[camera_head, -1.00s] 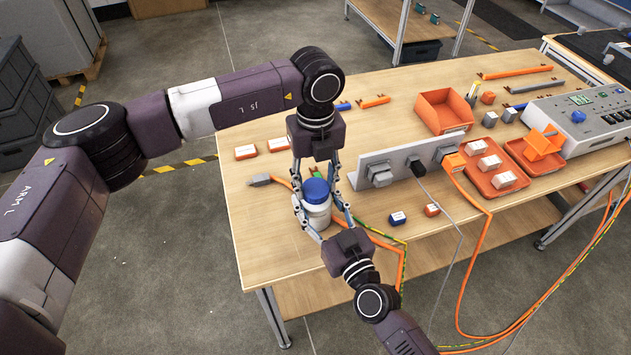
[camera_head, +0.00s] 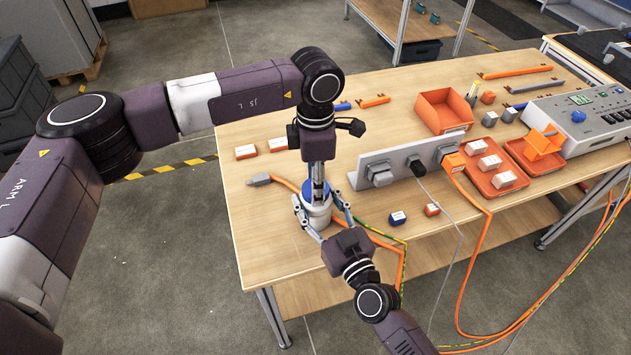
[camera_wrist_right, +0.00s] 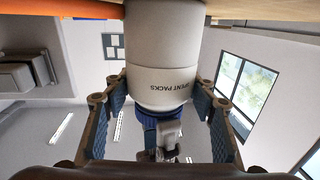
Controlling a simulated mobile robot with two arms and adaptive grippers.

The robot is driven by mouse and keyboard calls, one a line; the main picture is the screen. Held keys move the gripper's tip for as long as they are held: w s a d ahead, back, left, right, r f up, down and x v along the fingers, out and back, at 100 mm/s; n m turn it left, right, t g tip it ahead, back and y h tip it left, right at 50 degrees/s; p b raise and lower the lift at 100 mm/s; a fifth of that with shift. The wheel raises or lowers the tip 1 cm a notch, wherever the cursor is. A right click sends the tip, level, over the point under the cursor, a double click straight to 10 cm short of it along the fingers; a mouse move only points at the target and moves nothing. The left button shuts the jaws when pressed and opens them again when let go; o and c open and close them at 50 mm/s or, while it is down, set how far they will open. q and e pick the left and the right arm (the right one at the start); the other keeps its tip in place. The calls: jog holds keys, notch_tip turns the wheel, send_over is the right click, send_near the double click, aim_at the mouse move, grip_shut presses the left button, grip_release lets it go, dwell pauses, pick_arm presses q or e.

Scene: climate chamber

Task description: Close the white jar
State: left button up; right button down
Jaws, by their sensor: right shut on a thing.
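The white jar (camera_head: 318,217) stands upright near the table's left front edge. A blue lid (camera_head: 307,189) sits on top of it; how tightly cannot be told. My right gripper (camera_head: 316,205) is shut on the jar's body from the front. In the right wrist view the jar (camera_wrist_right: 163,60) appears upside down between the fingers, with printed lettering and the blue lid (camera_wrist_right: 160,128) below. My left gripper (camera_head: 318,188) points straight down at the lid from above. Its fingers show edge-on and partly hide the lid, so whether they are closed on it is unclear.
A grey bracket with connectors (camera_head: 388,166) stands right of the jar. Orange cables (camera_head: 390,243) run beside it and off the front edge. Orange bins (camera_head: 445,110) and a control box (camera_head: 580,120) are farther right.

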pick_arm(q)
jog(key=shift+m, duration=0.5)
jog(key=o, duration=1.4)
jog(key=shift+c, duration=0.2)
notch_tip(320, 180, up, 12)
pick_arm(e)
jog(key=c, duration=0.8)
grip_release()
